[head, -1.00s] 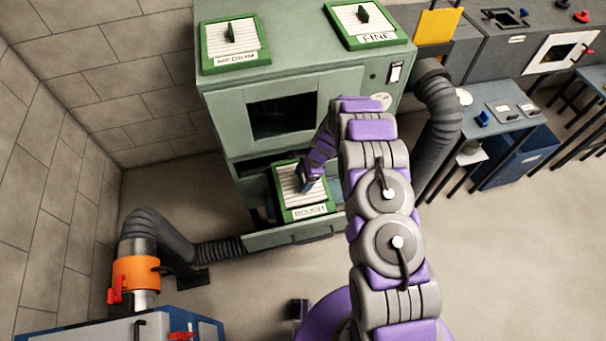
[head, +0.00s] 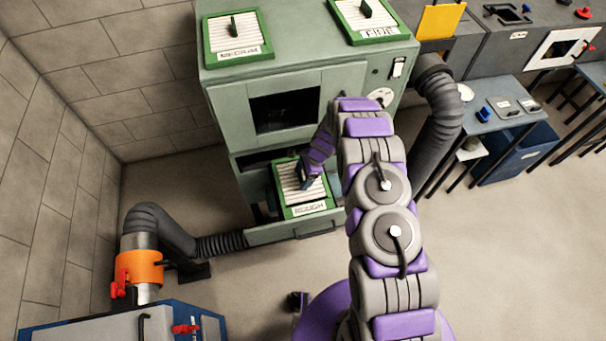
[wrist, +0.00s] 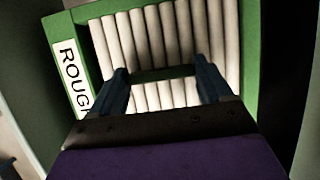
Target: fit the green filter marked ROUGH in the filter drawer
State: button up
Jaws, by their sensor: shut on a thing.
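The green-framed filter marked ROUGH (head: 300,198) has white pleats and lies at the open filter drawer (head: 290,232) low on the front of the green cabinet. In the head view it appears within the drawer's outline; I cannot tell whether it is fully seated. My gripper (head: 306,182) is over the middle of the filter, shut on its handle. In the wrist view the filter (wrist: 180,35) fills much of the picture, with its ROUGH label at left, and my gripper's fingers (wrist: 163,82) are on either side of the dark handle.
Filters marked MEDIUM (head: 237,38) and FINE (head: 366,18) lie on top of the green cabinet (head: 222,110). A black hose (head: 440,105) runs down its right side. Another hose (head: 160,235) with an orange collar (head: 138,267) lies at left. Open floor lies to the right.

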jog(key=shift+f, duration=0.55)
jog(key=shift+d+f, duration=0.15)
jog(key=shift+f, duration=0.8)
jog(key=shift+f+b, duration=0.35)
jog(key=shift+f, duration=0.05)
jog(key=o, duration=1.2)
jog(key=shift+r, duration=0.1)
jog(key=p+v, duration=0.3)
jog(key=v, duration=1.4)
jog(key=shift+w, duration=0.1)
